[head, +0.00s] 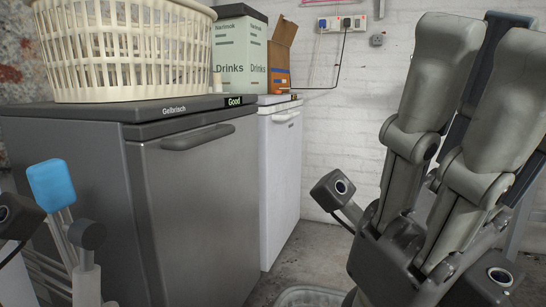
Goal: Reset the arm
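My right gripper (488,45) fills the right side of the head view, close to the camera. Its two thick grey fingers point up and lean slightly right. At the left edge a similar small dark camera housing is cut off by the frame. The fingers of my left gripper cannot be made out there.
A dark grey chest unit (195,220) carries a cream laundry basket (125,50). Behind are a white appliance (280,190), a Drinks box (240,55) and a brown carton (281,60). Blue-tipped (52,185) and grey-tipped handles stand at left. A pale container (310,296) sits on the floor.

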